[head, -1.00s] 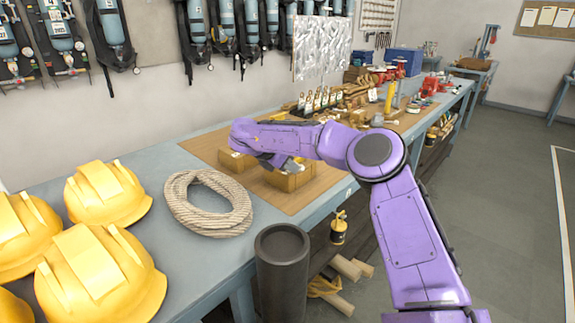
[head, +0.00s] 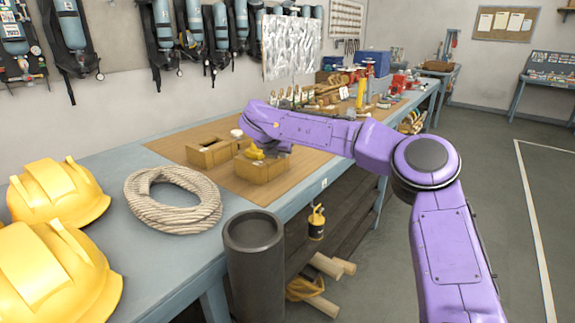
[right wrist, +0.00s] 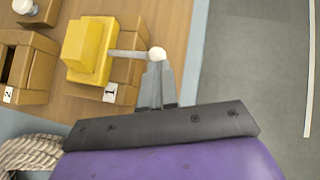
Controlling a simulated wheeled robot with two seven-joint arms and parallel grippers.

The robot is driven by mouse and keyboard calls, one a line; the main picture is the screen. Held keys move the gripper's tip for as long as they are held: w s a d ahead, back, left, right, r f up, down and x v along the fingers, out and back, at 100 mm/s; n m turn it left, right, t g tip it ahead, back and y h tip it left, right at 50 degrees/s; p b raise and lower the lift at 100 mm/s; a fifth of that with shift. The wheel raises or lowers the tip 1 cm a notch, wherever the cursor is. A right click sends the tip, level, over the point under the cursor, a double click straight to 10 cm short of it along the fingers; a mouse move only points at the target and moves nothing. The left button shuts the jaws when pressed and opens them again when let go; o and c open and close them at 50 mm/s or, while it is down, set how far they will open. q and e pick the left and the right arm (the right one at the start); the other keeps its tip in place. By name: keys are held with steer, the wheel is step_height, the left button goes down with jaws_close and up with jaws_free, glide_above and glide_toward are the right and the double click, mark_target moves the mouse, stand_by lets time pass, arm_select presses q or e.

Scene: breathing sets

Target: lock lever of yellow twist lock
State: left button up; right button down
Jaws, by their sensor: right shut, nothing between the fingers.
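The yellow twist lock (right wrist: 88,48) sits on a wooden block marked 1 (right wrist: 122,70) in the right wrist view. Its grey lever (right wrist: 128,54) sticks out to the right and ends in a pale round knob (right wrist: 157,53). In the head view the yellow lock (head: 254,153) shows on its block (head: 262,172), partly under my right arm. My right gripper (right wrist: 158,72) is shut and empty, with its tips right by the knob. Whether they touch it I cannot tell. In the head view the right gripper (head: 278,148) is small and partly hidden. My left gripper is not in view.
A second wooden block marked 2 (right wrist: 14,68) stands to the left, with a pale knob (right wrist: 25,6) behind it. Coiled rope (head: 172,200), yellow helmets (head: 58,190) and a dark cylinder (head: 253,262) are nearby. Open floor lies to the right.

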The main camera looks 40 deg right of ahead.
arm_select(q)
steer(key=shift+p, duration=0.3)
arm_select(e)
steer(key=w+d+n+t+y, duration=0.1)
steer(key=d+n+t+y, duration=0.2)
steer(key=d+n, duration=0.2)
steer(key=shift+w+d, duration=0.25)
steer(key=shift+d, duration=0.8)
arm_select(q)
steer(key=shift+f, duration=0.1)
